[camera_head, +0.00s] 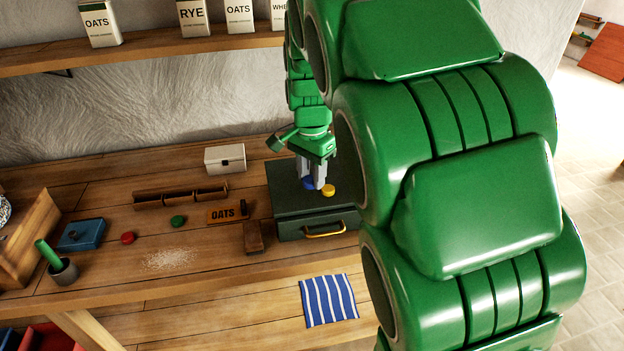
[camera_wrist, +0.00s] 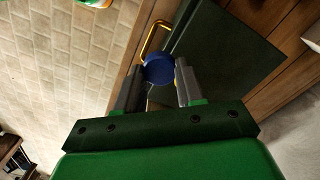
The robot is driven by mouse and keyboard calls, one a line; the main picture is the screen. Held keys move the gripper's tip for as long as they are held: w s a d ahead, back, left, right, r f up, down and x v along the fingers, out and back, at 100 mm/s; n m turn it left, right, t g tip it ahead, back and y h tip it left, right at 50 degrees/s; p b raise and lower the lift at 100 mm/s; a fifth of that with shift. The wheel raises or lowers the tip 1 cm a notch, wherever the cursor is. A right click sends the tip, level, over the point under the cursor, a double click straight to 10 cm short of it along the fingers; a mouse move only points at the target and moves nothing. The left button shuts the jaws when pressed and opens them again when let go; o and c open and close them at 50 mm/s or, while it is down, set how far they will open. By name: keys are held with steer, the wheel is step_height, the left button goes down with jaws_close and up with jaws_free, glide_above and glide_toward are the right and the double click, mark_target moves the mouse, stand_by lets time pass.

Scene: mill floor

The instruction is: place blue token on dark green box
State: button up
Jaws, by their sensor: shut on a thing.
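The blue token (camera_head: 309,184) is between the fingers of my gripper (camera_head: 318,183), at the top of the dark green box (camera_head: 288,208). In the wrist view the round blue token (camera_wrist: 158,69) sits between the two grey fingertips of my gripper (camera_wrist: 158,84), which is shut on it. The dark green box (camera_wrist: 222,50) also shows there, with its yellow handle. I cannot tell whether the token touches the box top. A yellow token (camera_head: 328,190) lies on the box top, just right of my fingers. My arm hides the box's right part.
A white box (camera_head: 225,158) stands behind. A striped cloth (camera_head: 328,300) lies in front.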

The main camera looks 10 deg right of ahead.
steer(key=s+d+r+m, duration=0.2)
steer(key=s+d+m, duration=0.25)
steer(key=d, duration=0.65)
glide_above(349, 189)
steer(key=s, duration=0.2)
steer(key=f, duration=0.8)
steer(key=shift+w+a+f, duration=0.1)
steer(key=shift+w+f, duration=0.1)
steer(key=shift+f, duration=0.2)
steer(key=shift+w+f, duration=0.7)
steer(key=shift+f, duration=1.6)
steer(key=o, duration=1)
steer(key=shift+f, duration=0.1)
